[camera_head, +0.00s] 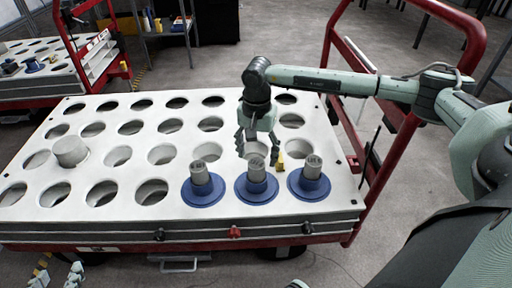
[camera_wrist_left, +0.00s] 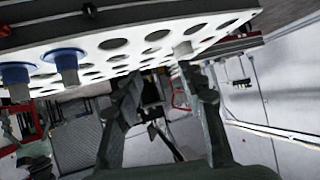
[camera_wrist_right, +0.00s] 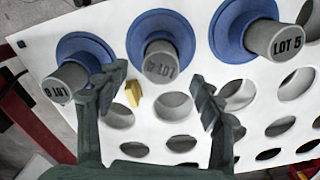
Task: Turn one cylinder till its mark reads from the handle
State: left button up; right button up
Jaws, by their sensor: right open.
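Three grey cylinders stand upright in blue collars along the cart's front right: left (camera_head: 200,174), middle (camera_head: 257,169) and right (camera_head: 313,166). In the right wrist view, one cylinder's top reads "LOT 5" (camera_wrist_right: 288,42) upright; the middle one's "LOT" mark (camera_wrist_right: 160,66) and the left one's mark (camera_wrist_right: 58,91) look upside down. My right gripper (camera_head: 258,148) is open and empty, just behind the middle cylinder; its fingers (camera_wrist_right: 160,90) are apart. My left gripper (camera_head: 58,277) is open and empty, low in front of the cart; it also shows in the left wrist view (camera_wrist_left: 155,85).
The white cart top (camera_head: 228,130) has rows of round holes. Another grey cylinder (camera_head: 70,150) stands at the left. A small yellow piece (camera_head: 280,162) lies near the right gripper. A red tubular handle (camera_head: 397,150) rises at the cart's right end. Another cart (camera_head: 85,80) stands behind left.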

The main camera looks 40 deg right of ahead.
aim_at(256, 163)
pick_arm(q)
jog(key=shift+w+d+r+t+h, duration=0.3)
jog(key=shift+w+d+r+t, duration=0.15)
jog(key=shift+d+r, duration=0.25)
pick_arm(e)
jog(key=shift+f, duration=2.55)
grip_shut()
jog(key=shift+r, duration=0.1)
jog(key=shift+r, duration=0.1)
pick_arm(q)
jog(key=shift+a, duration=0.1)
pick_arm(e)
jog(key=shift+n+b, duration=0.7)
pick_arm(q)
jog(key=shift+f, duration=0.7)
pick_arm(e)
jog(key=shift+n, duration=0.8)
